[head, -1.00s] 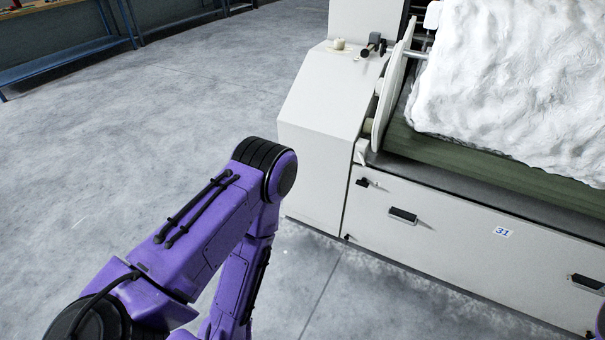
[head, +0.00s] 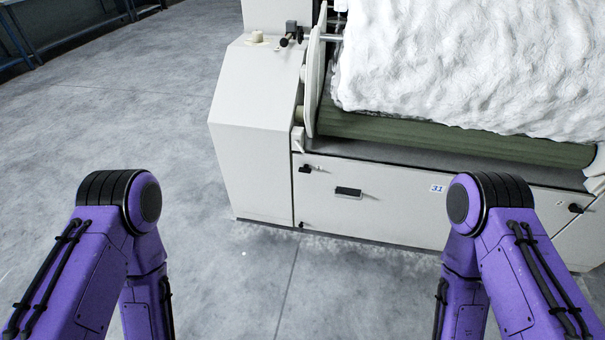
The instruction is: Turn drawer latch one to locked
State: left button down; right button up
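A wide white drawer front (head: 385,208) runs along the lower part of the machine in the head view. A small black latch (head: 306,169) sits at its upper left corner, and a similar black latch (head: 575,208) sits near its right end. Which of them is latch one I cannot tell from any label. A dark recessed handle (head: 348,192) lies between them. Both of my purple arms show at the lower left and lower right, bent downward and apart from the machine. Neither gripper shows in the picture.
A roll of white fibre (head: 460,70) rests above a green roller (head: 450,138) on the machine. A number plate (head: 437,188) reads 31. Grey floor (head: 110,110) is clear at the left.

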aim_at(304, 169)
jog(key=z, duration=0.05)
jog(key=k, duration=0.5)
jog(key=z, duration=0.55)
jog(key=i, duration=1)
jog(key=z, duration=0.25)
